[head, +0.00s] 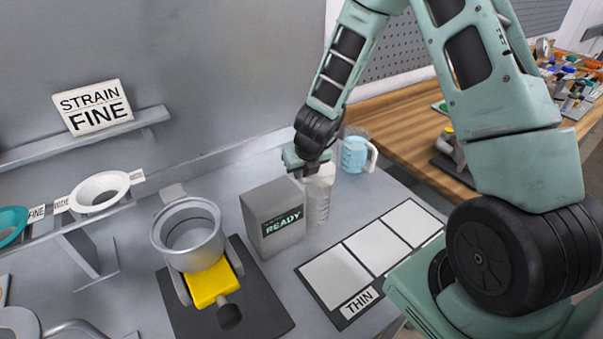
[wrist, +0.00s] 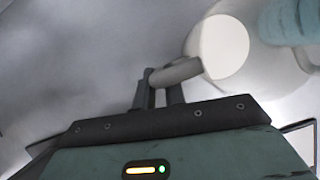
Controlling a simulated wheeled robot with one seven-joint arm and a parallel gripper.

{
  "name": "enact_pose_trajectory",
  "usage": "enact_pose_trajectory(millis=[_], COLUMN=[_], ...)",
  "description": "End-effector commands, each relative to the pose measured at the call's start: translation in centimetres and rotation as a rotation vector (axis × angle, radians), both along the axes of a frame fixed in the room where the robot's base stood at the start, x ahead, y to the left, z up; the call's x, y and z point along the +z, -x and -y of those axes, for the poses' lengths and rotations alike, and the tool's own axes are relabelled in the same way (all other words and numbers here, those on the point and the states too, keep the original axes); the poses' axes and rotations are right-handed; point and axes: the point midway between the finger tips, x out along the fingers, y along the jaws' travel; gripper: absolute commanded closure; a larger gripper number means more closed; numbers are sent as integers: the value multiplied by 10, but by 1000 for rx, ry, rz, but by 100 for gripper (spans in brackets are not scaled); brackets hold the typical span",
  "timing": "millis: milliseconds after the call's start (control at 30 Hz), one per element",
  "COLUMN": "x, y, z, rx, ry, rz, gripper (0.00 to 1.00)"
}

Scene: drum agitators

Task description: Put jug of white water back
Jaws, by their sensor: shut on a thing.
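The jug of white water (head: 318,198) stands upright at the back of the bench, just right of the grey READY box. My gripper (head: 307,168) is at the top of this jug, its fingers partly hidden by my wrist. In the wrist view, my gripper (wrist: 160,88) is shut on the jug's handle (wrist: 178,72), and the white liquid (wrist: 223,47) shows inside the round rim. I cannot tell whether the jug's base touches the bench. A jug of blue liquid (head: 355,155) stands close behind it to the right; it also shows in the wrist view (wrist: 290,22).
The READY box (head: 272,215) is close on the left of the jug. A drum on a yellow cradle (head: 208,285) stands further left. A panel of pale squares marked THIN (head: 335,278) lies in front. Strainers (head: 98,192) sit on a rack at left.

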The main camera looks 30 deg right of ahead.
Motion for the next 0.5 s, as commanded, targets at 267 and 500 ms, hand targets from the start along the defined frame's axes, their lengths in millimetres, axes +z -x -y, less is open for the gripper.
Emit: enact_pose_trajectory(millis=[267,500], x=[-1,-4], y=[-1,-1], z=[0,0], rx=[1,0], ry=[1,0], rz=[3,2], gripper=[100,66])
